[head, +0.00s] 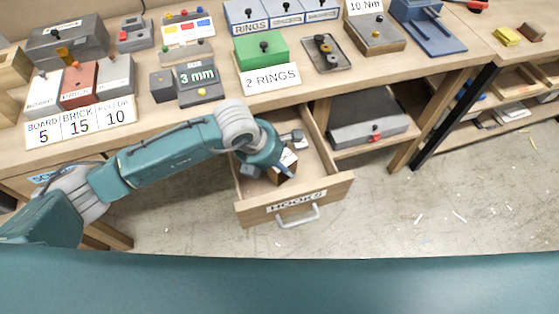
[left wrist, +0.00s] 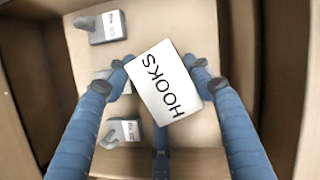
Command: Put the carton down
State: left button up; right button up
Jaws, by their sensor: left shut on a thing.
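The carton (left wrist: 162,85) has a white top face marked HOOKS. It is between the blue fingers of my left gripper (left wrist: 155,88), which is shut on it. In the head view the carton (head: 287,162) shows as a brown box with a white top, partly hidden by my left gripper (head: 277,168). It is inside the open wooden drawer (head: 258,216), whose front has a HOOKS label and a grey handle. I cannot tell whether the carton touches the drawer floor. My right gripper is not in view.
Grey hook-like pieces with small labels lie in the drawer, one (left wrist: 101,28) beyond the carton and one (left wrist: 122,131) nearer. The bench top (head: 330,83) above the drawer holds several devices and signs. A shelf with a grey box (head: 368,131) is right of the drawer.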

pick_arm(q)
jog(key=o, duration=0.9)
jog(key=shift+f, duration=0.1)
jog(key=o, duration=0.4)
jog(key=shift+r, duration=0.2)
jog(key=shift+a+r, duration=0.1)
jog(key=shift+r, duration=0.1)
jog(key=b+v, duration=0.2)
jog(key=v, duration=0.9)
jog(key=shift+r, duration=0.2)
jog(key=shift+s, duration=0.15)
